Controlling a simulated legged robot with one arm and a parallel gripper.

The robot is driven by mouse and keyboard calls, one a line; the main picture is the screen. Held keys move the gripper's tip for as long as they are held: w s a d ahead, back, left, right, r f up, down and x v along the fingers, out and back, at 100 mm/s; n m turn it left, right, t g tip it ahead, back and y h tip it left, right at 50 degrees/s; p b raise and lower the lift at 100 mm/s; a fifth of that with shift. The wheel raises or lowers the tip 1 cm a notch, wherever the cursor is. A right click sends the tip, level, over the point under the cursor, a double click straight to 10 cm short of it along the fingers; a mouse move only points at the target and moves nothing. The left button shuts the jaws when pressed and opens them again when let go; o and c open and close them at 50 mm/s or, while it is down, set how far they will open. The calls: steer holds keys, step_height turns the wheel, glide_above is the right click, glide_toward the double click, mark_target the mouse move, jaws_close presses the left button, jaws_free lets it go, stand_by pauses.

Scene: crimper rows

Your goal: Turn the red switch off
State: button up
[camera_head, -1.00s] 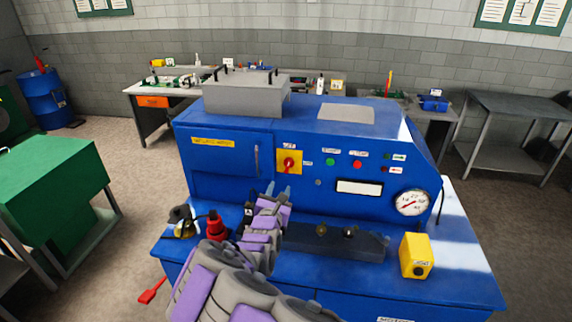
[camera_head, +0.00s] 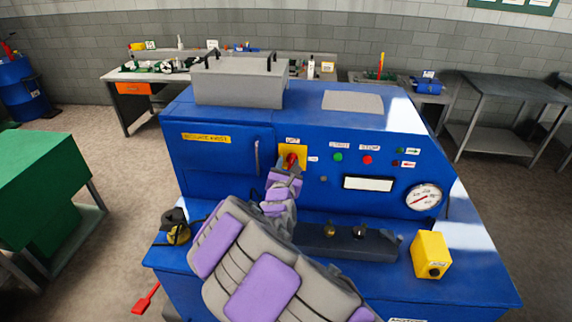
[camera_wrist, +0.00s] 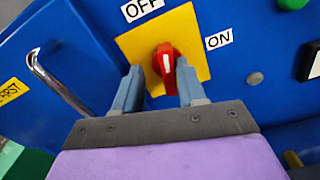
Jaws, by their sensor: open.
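The red switch (camera_wrist: 166,66) is a rotary knob on a yellow plate (camera_wrist: 190,30) on the blue machine's front panel. In the wrist view an OFF label is above the plate and an ON label is to its right. The knob's white mark runs roughly up and down in that tilted view. My gripper (camera_wrist: 160,85) is open, with its two blue-grey fingers on either side of the knob. I cannot tell whether they touch it. In the head view the switch (camera_head: 291,160) shows just above my gripper (camera_head: 287,168), which hides part of the plate.
A green button (camera_head: 338,157), a red button (camera_head: 367,160) and a gauge (camera_head: 423,197) are right of the switch. A door handle (camera_head: 257,157) is to the left. A yellow box (camera_head: 431,255) and a dark block (camera_head: 345,241) sit on the machine's ledge.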

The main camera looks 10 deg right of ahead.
steer(key=shift+d, duration=0.7)
steer(key=c, duration=0.3)
steer(key=shift+a+f, duration=0.1)
steer(key=shift+a, duration=0.1)
jaws_close()
steer(key=shift+s+a, duration=0.1)
steer(key=shift+r+n+p, duration=0.2)
steer(key=shift+n+p, duration=0.1)
steer(key=shift+p, duration=0.2)
steer(key=shift+n+p, duration=1.1)
steer(key=shift+p, duration=0.05)
